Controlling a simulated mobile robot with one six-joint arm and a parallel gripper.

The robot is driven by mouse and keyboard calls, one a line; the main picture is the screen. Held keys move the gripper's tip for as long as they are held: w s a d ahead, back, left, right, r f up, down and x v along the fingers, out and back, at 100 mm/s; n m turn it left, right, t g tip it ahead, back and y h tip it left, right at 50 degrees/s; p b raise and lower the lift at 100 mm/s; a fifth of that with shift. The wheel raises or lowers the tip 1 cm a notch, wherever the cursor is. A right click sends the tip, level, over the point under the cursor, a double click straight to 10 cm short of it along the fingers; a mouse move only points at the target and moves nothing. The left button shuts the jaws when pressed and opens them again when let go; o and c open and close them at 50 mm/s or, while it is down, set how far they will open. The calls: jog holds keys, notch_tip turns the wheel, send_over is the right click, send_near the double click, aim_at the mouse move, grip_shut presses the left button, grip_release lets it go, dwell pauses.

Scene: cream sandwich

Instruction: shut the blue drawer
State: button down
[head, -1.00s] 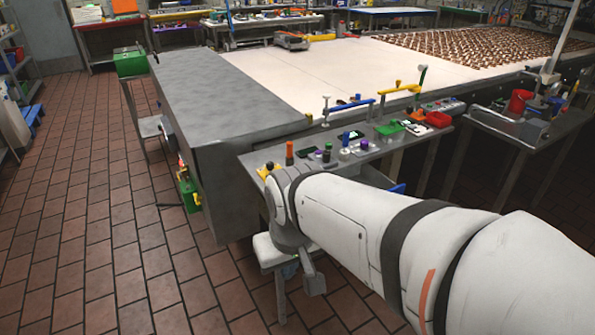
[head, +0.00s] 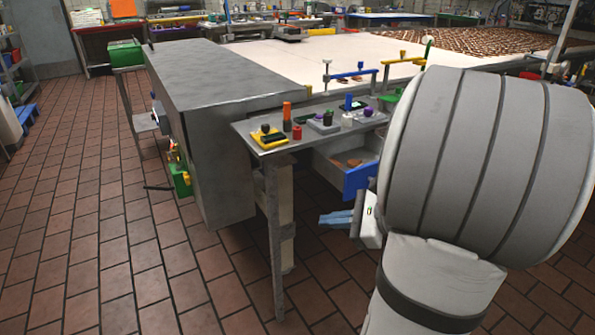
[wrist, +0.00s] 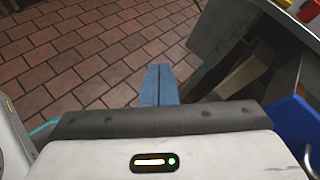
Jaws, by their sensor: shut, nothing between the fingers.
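The drawer with the blue front (head: 360,181) is pulled open under the grey control table. Its grey inside shows, with small brown pieces in it. In the wrist view the blue front (wrist: 296,135) is at the right edge. My gripper (head: 322,219) has blue fingers pressed together, empty, pointing left just below and beside the blue front in the head view. In the wrist view the gripper (wrist: 159,68) points away over the floor, left of the drawer. I cannot tell whether any part of my arm touches the drawer. My arm hides what lies to the right.
The control table (head: 250,135) carries several knobs and buttons, and its leg (head: 274,240) stands left of my gripper. A large grey machine housing (head: 215,80) with a pale conveyor belt (head: 300,55) is behind. The tiled floor (head: 100,220) at left is clear.

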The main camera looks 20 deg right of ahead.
jog(key=s+d+f+m+t+h+b, duration=0.1)
jog(key=d+f+m+t+b, duration=0.15)
jog(key=d, duration=0.25)
jog(key=d+f+m+t+h+b, duration=0.1)
jog(key=d+m+t+h, duration=0.1)
jog(key=d+m+t, duration=0.3)
jog(key=m+h+b, duration=0.2)
jog(key=m+h, duration=0.2)
send_near(363, 182)
jog(key=shift+t, duration=0.35)
jog(key=w+b, duration=0.1)
jog(key=w, duration=0.1)
jog(key=w+b, duration=0.2)
jog(key=w, duration=0.1)
jog(key=shift+w+a+f, duration=0.3)
jog(key=shift+w+f, duration=0.05)
jog(key=shift+w+r, duration=0.1)
jog(key=shift+w, duration=0.4)
